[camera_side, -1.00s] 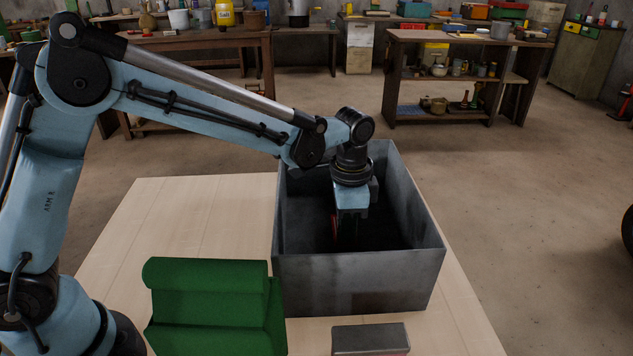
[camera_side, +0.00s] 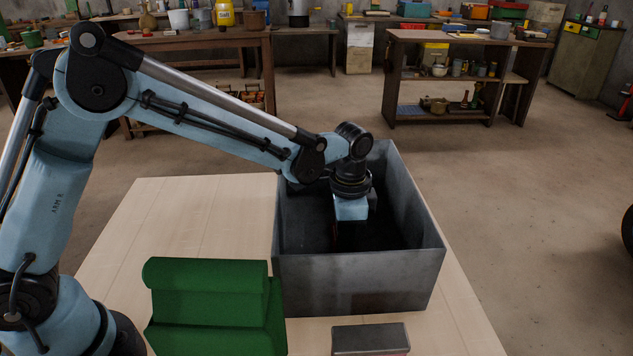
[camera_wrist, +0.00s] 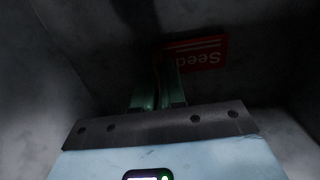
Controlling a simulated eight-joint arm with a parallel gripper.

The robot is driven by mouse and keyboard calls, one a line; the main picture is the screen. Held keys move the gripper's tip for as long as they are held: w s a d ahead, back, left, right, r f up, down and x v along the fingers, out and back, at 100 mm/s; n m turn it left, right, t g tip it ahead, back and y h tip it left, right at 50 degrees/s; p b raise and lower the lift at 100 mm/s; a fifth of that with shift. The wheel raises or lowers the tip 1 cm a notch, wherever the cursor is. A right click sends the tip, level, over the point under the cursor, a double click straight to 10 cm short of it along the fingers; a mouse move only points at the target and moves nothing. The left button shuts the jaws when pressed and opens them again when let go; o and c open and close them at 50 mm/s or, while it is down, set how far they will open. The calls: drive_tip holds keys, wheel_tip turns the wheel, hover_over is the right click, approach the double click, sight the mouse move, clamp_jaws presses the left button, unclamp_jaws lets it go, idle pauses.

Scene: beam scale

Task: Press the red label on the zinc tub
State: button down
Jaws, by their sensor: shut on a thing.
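The zinc tub (camera_side: 350,282) is a deep grey open box on the pale wooden table. My gripper is down inside it, and its fingers are hidden by the tub's near wall in the side view. In the wrist view my gripper (camera_wrist: 158,92) has its greenish fingers close together, shut on the red label (camera_wrist: 210,52). The label has white lettering reading "Seed", upside down, and sticks out to the right beyond the fingertips. A dark grey tub surface lies close behind it; I cannot tell whether the label touches it.
A green stepped block (camera_side: 210,300) stands left of the tub, near the front. A grey block (camera_side: 370,339) lies in front of the tub. The table (camera_side: 180,215) is clear at the back left. Cluttered benches stand far behind.

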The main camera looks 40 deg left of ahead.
drive_tip(key=shift+f, duration=0.1)
idle(0.3)
drive_tip(key=c, duration=1.1)
unclamp_jaws()
wheel_tip(320, 180, up, 12)
drive_tip(key=shift+r, duration=0.1)
drive_tip(key=s+a+n+t, duration=0.2)
drive_tip(key=s+a+n, duration=0.1)
drive_tip(key=s+a, duration=0.1)
drive_tip(key=s+a+f+n+t, duration=0.1)
drive_tip(key=s+a+n+t, duration=0.1)
drive_tip(key=s+a, duration=0.3)
drive_tip(key=s+a+n+t, duration=0.3)
drive_tip(key=s+a+n, duration=0.1)
drive_tip(key=s, duration=0.1)
drive_tip(key=shift+s+a+f, duration=0.15)
drive_tip(key=shift+s+a, duration=0.15)
drive_tip(key=shift+a, duration=0.05)
